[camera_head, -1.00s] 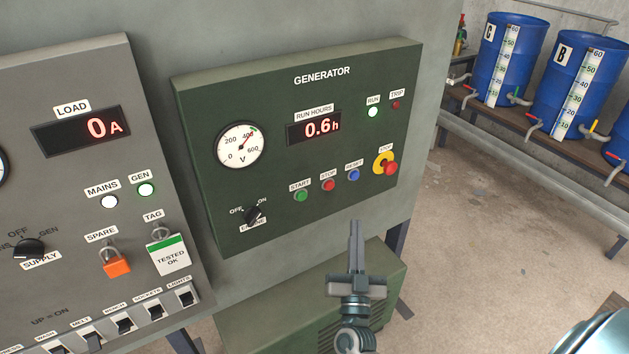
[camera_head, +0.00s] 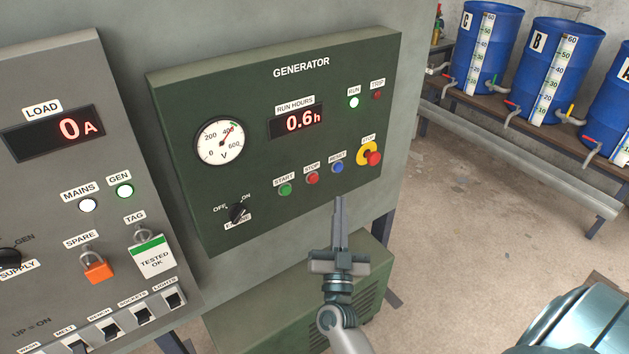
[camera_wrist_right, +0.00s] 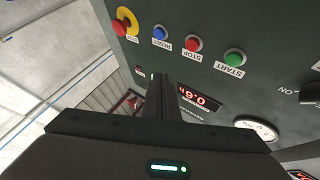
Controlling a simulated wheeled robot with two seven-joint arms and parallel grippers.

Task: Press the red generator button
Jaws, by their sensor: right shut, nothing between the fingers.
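The green generator panel (camera_head: 300,225) fills the middle of the head view. Its lower row has a green START button (camera_head: 285,189), a small red STOP button (camera_head: 312,178) and a blue RESET button (camera_head: 337,167). To their right is a larger red mushroom button (camera_head: 375,159) on a yellow collar. In the wrist view the row appears inverted, with the red STOP button (camera_wrist_right: 193,43) and the red mushroom button (camera_wrist_right: 119,27). My right gripper (camera_head: 339,200) is shut and empty, its tips just below RESET in the picture; contact is not visible. My left gripper is out of view.
The panel has a lit RUN lamp (camera_head: 354,102), a voltmeter (camera_head: 220,140) and an ENGINE switch (camera_head: 238,213). A grey switchboard (camera_head: 60,235) stands left. A green ribbed cabinet (camera_head: 250,320) is below. Blue barrels (camera_head: 560,70) stand on a rack at right.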

